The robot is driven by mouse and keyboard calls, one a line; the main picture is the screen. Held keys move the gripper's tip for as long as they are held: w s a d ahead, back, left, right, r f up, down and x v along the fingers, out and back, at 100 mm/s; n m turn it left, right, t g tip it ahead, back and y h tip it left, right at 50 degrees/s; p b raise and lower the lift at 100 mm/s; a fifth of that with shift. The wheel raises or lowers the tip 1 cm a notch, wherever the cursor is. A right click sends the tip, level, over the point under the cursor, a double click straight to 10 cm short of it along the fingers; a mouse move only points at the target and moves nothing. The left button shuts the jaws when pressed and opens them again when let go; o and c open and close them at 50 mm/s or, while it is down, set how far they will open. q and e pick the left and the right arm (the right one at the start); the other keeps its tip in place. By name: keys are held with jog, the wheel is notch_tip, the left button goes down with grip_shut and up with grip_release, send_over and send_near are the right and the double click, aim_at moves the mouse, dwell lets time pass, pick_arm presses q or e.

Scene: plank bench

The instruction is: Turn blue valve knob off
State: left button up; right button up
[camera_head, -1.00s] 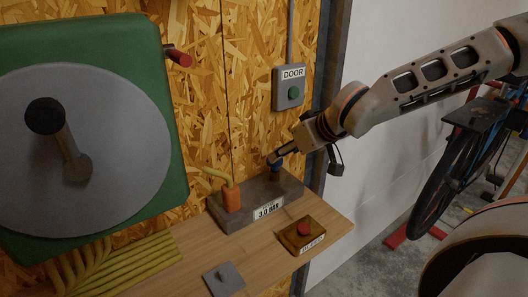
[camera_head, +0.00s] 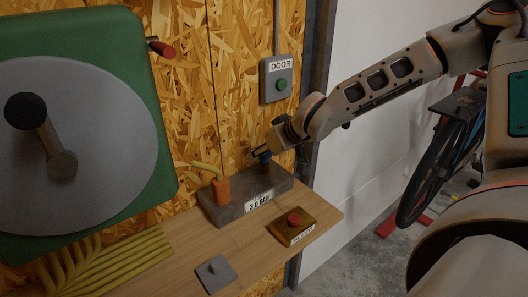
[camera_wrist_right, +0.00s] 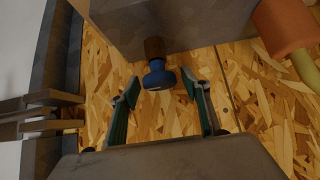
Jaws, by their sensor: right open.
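The blue valve knob (camera_head: 265,157) stands on the right part of a grey block (camera_head: 240,206) on the bench. In the right wrist view the round blue knob (camera_wrist_right: 158,78) sits on a brown stem below the grey block's face. My right gripper (camera_head: 257,154) is at the knob and partly hides it in the head view. In the right wrist view my open right gripper (camera_wrist_right: 161,86) has one fingertip on each side of the knob, with gaps visible. Whether a finger touches it I cannot tell. My left gripper is not in view.
An orange valve with a yellow lever (camera_head: 221,190) stands left on the same block. A red-button box (camera_head: 294,226), a grey switch plate (camera_head: 217,273) and yellow hoses (camera_head: 110,268) lie on the bench. A DOOR button box (camera_head: 278,78) hangs behind; a green machine (camera_head: 150,130) fills the left.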

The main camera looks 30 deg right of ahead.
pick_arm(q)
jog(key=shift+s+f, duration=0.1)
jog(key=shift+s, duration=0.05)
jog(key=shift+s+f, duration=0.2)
pick_arm(e)
jog(key=c, duration=1.1)
